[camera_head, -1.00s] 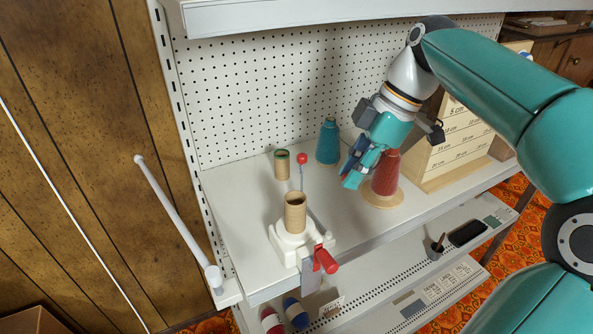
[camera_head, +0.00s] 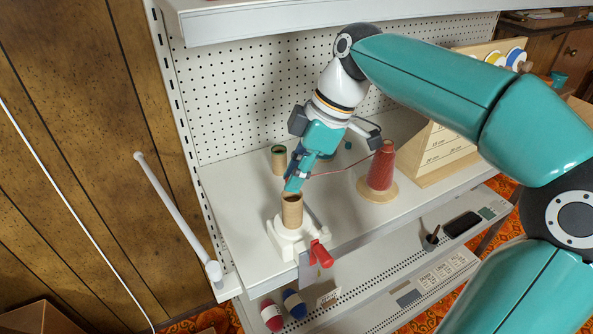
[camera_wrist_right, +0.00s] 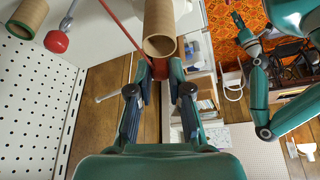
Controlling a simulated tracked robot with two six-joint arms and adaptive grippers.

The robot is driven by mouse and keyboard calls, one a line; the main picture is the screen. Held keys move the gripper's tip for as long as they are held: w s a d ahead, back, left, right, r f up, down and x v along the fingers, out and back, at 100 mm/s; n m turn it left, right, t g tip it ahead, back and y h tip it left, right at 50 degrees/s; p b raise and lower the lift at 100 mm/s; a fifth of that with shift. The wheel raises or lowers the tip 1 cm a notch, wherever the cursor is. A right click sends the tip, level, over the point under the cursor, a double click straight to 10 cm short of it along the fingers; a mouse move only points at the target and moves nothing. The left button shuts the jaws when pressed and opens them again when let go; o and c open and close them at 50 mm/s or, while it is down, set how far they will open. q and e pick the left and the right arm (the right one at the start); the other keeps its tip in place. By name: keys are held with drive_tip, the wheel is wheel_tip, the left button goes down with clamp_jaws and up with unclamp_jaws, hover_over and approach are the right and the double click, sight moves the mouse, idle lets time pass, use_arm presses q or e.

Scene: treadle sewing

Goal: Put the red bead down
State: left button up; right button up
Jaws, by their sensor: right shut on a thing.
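My right gripper (camera_head: 294,183) hangs just above and behind the cardboard tube (camera_head: 292,212), which stands upright on the white winder (camera_head: 284,241). A red thread (camera_head: 345,170) runs from the red cone (camera_head: 381,170) to this gripper. In the right wrist view its fingers (camera_wrist_right: 160,70) are close together, with a small red patch (camera_wrist_right: 147,76) between them. I take this for the red bead, mostly hidden by the fingers. The tube (camera_wrist_right: 159,32) is close to the fingertips there. My left gripper (camera_wrist_right: 240,22) seems to show small at the upper right; its jaws are unclear.
A red ball knob (camera_wrist_right: 56,41) is on a thin rod beside the tube. A green-rimmed tube (camera_head: 278,160) stands behind the winder. The shelf left of the winder (camera_head: 236,225) is clear.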

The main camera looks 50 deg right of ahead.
drive_tip(key=shift+f+b, duration=0.6)
drive_tip(key=shift+f, duration=0.05)
drive_tip(key=o, duration=0.7)
drive_tip(key=shift+r, duration=0.1)
drive_tip(key=shift+r+p, duration=0.5)
drive_tip(key=shift+p, duration=0.05)
drive_tip(key=shift+r, duration=0.35)
drive_tip(key=shift+s+d+r+b, duration=0.1)
drive_tip(key=shift+s+d+b, duration=0.3)
drive_tip(key=shift+s+d, duration=1.1)
drive_tip(key=shift+s+d+r+b, duration=0.1)
drive_tip(key=shift+s+d+b, duration=0.35)
drive_tip(key=shift+s+d, duration=1)
drive_tip(key=shift+s+d+r+b, duration=0.1)
drive_tip(key=shift+s+d+b, duration=0.3)
drive_tip(key=shift+s+d, duration=1.05)
drive_tip(key=shift+w+d, duration=0.3)
drive_tip(key=shift+w, duration=0.05)
